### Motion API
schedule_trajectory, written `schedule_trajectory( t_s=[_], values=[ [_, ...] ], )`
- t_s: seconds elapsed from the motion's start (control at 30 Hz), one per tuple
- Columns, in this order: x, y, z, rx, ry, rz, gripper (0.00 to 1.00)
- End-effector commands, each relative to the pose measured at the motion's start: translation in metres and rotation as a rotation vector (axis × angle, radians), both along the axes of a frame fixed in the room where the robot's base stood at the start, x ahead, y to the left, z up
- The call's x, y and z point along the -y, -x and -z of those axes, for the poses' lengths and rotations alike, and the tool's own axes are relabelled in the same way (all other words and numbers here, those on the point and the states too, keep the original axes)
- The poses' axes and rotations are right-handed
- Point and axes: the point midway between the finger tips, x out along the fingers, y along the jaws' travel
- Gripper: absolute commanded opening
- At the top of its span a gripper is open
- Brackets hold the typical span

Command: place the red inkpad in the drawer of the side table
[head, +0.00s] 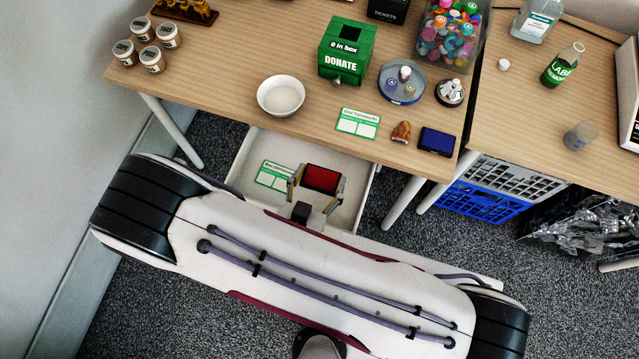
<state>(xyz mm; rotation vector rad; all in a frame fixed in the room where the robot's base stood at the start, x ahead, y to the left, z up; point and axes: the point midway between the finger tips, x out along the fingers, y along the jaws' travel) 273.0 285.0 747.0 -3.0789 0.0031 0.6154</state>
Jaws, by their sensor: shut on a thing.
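The red inkpad (321,179) shows between the two fingers of my gripper (318,183), which is shut on it. The inkpad appears over the open white drawer (235,176) beneath the table; I cannot tell whether it touches the drawer floor. A green-and-white card (274,174) lies in the drawer to the left of my gripper. My arm covers the drawer's front part.
On the wooden table (225,65) above are a white bowl (281,96), a green donation box (345,50), a blue inkpad (437,142), a wooden stamp (401,132) and a green-and-white card (358,123). A blue crate (484,203) stands under the table at right.

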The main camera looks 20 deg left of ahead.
Motion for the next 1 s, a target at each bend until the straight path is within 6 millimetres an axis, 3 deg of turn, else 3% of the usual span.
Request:
schedule_trajectory(
  t_s=[0.27,0.7,1.0],
  values=[
    [0.000,0.000,0.004,0.000,0.001,0.000,0.37],
    [0.000,0.000,0.038,0.000,0.001,0.000,0.37],
    [0.000,0.000,0.041,-0.001,0.000,0.000,0.37]
  ],
)
